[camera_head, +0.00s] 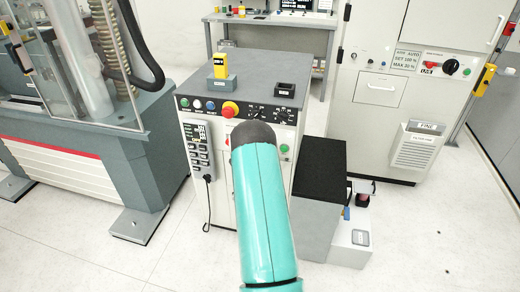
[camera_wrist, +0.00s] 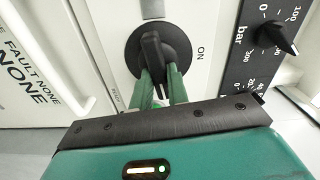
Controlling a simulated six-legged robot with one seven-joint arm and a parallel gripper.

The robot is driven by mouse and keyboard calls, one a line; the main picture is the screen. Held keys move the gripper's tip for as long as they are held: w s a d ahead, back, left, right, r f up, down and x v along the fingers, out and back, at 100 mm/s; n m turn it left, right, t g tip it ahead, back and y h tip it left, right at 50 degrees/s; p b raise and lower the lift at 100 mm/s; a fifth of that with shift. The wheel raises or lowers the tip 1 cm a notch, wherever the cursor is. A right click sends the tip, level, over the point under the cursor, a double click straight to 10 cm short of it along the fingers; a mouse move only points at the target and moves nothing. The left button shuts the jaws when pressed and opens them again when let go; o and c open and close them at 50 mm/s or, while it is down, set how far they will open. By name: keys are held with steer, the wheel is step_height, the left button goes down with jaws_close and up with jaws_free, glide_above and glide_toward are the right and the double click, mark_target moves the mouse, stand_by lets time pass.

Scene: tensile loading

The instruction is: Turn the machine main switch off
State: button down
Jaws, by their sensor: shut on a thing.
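The main switch (camera_wrist: 152,46) is a black round knob with a raised grip bar on a pale panel in the wrist view. The word ON is printed to its right, and other small lettering by its lower left edge is partly hidden. My gripper (camera_wrist: 160,80) has its two green fingers closed on either side of the lower part of the grip bar. In the head view my teal arm reaches toward the front of the grey control cabinet (camera_head: 255,65), and my gripper and the switch are hidden behind it.
A black gauge strip marked bar, with a pointer knob (camera_wrist: 277,37), is close to the right in the wrist view. The cabinet carries a red knob (camera_head: 230,109) and a keypad pendant (camera_head: 200,142). A black-topped box (camera_head: 320,168) stands at its right. Floor is clear at lower right.

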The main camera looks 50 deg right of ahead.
steer(key=shift+m, duration=0.7)
steer(key=shift+f, duration=0.1)
steer(key=c, duration=1.4)
jaws_free()
steer(key=shift+o, duration=0.2)
steer(key=v, duration=1.3)
steer(key=shift+s+a, duration=0.2)
steer(key=shift+a, duration=0.15)
